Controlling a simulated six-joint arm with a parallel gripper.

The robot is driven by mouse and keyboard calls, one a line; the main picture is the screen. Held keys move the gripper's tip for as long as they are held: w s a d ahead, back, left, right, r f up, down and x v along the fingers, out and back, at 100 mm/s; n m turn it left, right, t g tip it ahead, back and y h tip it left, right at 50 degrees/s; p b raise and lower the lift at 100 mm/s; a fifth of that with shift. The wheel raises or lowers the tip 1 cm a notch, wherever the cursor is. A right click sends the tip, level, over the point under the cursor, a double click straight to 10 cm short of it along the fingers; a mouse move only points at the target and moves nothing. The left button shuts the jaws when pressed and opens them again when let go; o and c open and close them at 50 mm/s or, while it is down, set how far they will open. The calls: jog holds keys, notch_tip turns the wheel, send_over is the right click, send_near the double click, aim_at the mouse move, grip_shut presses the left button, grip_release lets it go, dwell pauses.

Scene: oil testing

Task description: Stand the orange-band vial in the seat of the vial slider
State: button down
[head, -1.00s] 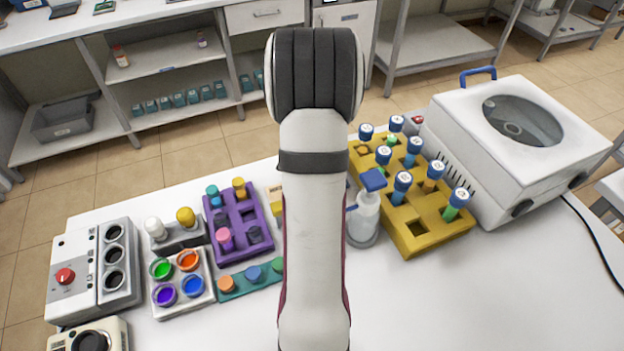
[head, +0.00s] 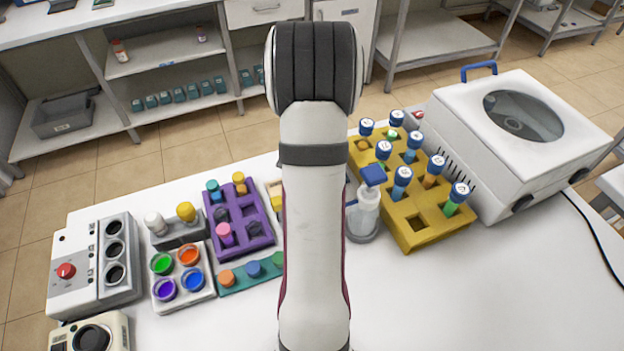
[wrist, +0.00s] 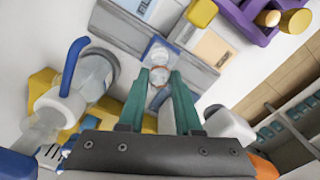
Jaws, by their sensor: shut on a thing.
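In the wrist view my gripper (wrist: 160,80) has its two green fingers closed on a small clear vial (wrist: 161,73), seen nearly end-on between the fingertips. A thin brownish-orange ring shows near its end. Just beyond the fingertips is the blue-edged seat (wrist: 153,45) of the grey vial slider (wrist: 115,27). The vial is over or at this seat; I cannot tell whether it touches it or how deep it sits. In the head view my arm hides the gripper, the vial and most of the slider.
A yellow rack (head: 440,238) with several blue-capped vials and a wash bottle (head: 366,212) stand right of my arm; a white centrifuge (head: 470,130) is behind them. A purple rack (head: 262,240), colour pots (head: 160,303) and a grey device (head: 65,295) stand left. The front right table is clear.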

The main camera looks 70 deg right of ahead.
jog(key=shift+f, duration=0.2)
jog(key=shift+f, duration=0.35)
jog(key=shift+f, duration=0.35)
jog(key=shift+f, duration=0.35)
jog(key=shift+f, duration=0.3)
jog(key=c, duration=0.5)
grip_release()
